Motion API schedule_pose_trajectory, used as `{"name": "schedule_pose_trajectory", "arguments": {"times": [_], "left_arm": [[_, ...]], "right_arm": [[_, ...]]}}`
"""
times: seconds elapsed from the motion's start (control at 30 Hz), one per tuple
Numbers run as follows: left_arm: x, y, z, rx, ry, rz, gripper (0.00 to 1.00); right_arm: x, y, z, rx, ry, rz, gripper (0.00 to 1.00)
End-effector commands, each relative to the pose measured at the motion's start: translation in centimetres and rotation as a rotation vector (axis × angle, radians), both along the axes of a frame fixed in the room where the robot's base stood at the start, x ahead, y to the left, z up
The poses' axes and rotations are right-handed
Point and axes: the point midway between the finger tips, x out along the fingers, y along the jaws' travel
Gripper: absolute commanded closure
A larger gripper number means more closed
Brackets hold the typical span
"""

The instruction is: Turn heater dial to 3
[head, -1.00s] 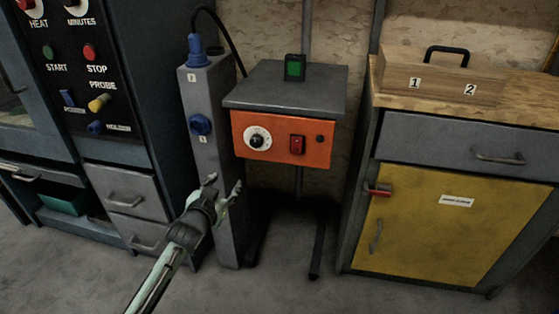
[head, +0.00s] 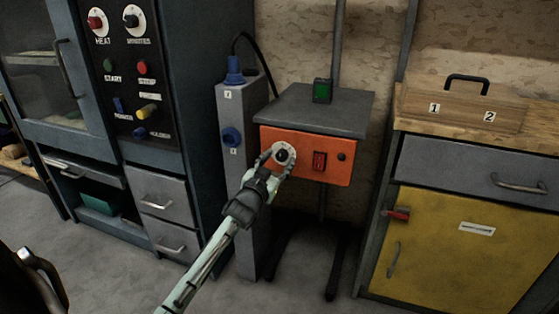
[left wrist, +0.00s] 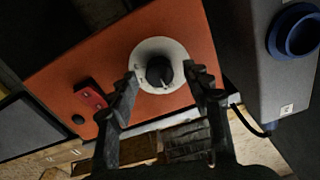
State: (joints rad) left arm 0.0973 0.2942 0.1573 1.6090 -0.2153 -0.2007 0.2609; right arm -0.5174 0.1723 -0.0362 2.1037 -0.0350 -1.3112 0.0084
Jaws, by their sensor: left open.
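The heater is a box with a grey top and an orange front panel (head: 330,173). Its dial (head: 283,153) is a black knob on a white round plate at the left of the panel; in the left wrist view the dial (left wrist: 159,70) is near the middle, its scale numbers too small to read. My left gripper (head: 275,161) is open at the panel. In the left wrist view the left gripper's fingers (left wrist: 160,77) stand on either side of the knob, with visible gaps. In the head view they partly cover the plate's edge. My right gripper is not in view.
A red switch (head: 319,161) and a black button (head: 341,157) sit right of the dial. A yellow-doored cabinet (head: 450,241) is at the right. The floor in front is clear.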

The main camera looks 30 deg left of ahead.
Motion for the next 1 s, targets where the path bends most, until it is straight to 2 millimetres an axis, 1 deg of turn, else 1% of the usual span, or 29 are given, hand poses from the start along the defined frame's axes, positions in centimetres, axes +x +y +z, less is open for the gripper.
{"name": "schedule_pose_trajectory", "arguments": {"times": [0.1, 0.37, 0.77, 1.0], "left_arm": [[0.74, 0.18, 0.00, 0.000, 0.001, 0.000, 0.51], [0.87, 0.19, -0.02, 0.000, 0.001, 0.000, 0.51], [0.85, 0.20, -0.02, 0.000, 0.001, 0.000, 0.99], [0.84, 0.19, 0.01, 0.016, 0.005, 0.000, 1.00]], "right_arm": [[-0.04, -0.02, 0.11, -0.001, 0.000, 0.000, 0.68], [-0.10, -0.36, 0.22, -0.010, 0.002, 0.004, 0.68], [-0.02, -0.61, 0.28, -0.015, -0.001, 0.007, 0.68], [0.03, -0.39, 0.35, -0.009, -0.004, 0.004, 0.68]]}}
